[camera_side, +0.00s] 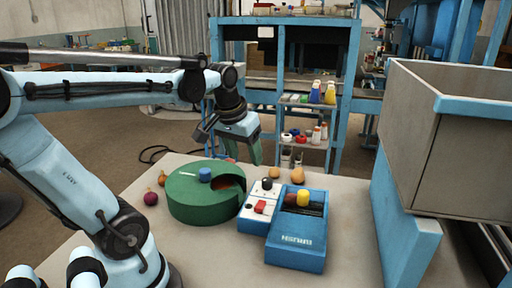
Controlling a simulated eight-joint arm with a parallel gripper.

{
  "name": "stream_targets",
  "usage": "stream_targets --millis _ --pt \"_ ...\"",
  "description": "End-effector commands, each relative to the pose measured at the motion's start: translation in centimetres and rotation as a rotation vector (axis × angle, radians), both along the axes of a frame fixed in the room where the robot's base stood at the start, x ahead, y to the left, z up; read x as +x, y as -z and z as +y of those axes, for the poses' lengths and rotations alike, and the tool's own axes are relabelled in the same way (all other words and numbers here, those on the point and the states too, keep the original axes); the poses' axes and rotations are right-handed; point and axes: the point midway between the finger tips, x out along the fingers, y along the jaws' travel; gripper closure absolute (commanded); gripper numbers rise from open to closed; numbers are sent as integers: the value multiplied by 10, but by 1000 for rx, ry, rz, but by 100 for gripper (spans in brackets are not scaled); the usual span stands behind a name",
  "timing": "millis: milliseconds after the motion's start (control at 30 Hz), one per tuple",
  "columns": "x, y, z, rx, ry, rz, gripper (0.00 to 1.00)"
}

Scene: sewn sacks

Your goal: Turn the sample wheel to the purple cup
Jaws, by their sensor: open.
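The sample wheel (190,209) is a green round drum on the table, with a blue knob (205,175) on top and a white mark (187,174) beside the knob. An opening in its top at the right shows something red (232,184) inside. I cannot make out a purple cup; the wheel's cover and wall hide most of its inside. My gripper (250,150) points down behind the wheel's right side, above the table's far edge, apart from the wheel. It is open and I see nothing held in it.
A large bin (450,150) stands right.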

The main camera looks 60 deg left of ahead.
Motion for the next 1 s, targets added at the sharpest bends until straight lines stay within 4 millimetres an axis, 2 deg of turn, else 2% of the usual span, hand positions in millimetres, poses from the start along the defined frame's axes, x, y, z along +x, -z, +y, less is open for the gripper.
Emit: stream_targets --millis 33,100,200,333,467,633,1000 --pt "-5 -7 28 -25 -95 44 39" --pt "-14 -13 57 -64 -203 104 39" --pt "-30 -20 92 -117 -333 171 39" --pt "-48 -26 121 -170 -448 228 39" --pt "-57 -27 133 -196 -497 252 39" --pt "-58 -18 134 -200 -502 257 39" --pt "-58 37 133 -198 -500 256 39"
